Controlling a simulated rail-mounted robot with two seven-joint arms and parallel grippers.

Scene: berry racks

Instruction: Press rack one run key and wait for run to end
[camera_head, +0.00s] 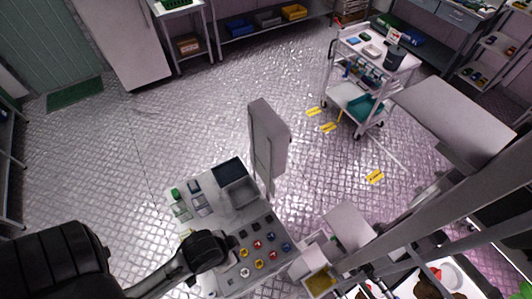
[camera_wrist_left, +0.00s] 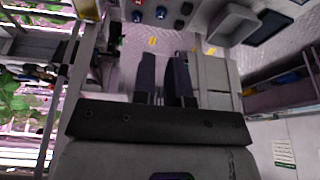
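A grey control panel (camera_head: 226,222) stands at the lower middle of the head view. It carries rows of small round keys (camera_head: 258,264) in black, red, yellow, white and blue. Their labels are too small to read, so I cannot tell which is rack one's run key. My left arm comes in from the left and its dark end (camera_head: 210,250) covers part of the panel's left side. In the left wrist view my left gripper (camera_wrist_left: 164,62) has two dark fingers with a narrow empty gap. Several keys (camera_wrist_left: 161,12) show beyond the fingertips. My right gripper is not in view.
A dark screen (camera_head: 228,170) and a shallow grey tray (camera_head: 240,193) sit on the panel's far part. A tall grey post box (camera_head: 268,145) rises behind it. A white trolley (camera_head: 345,65) stands farther back right. Open metal floor (camera_head: 130,150) lies left of the panel.

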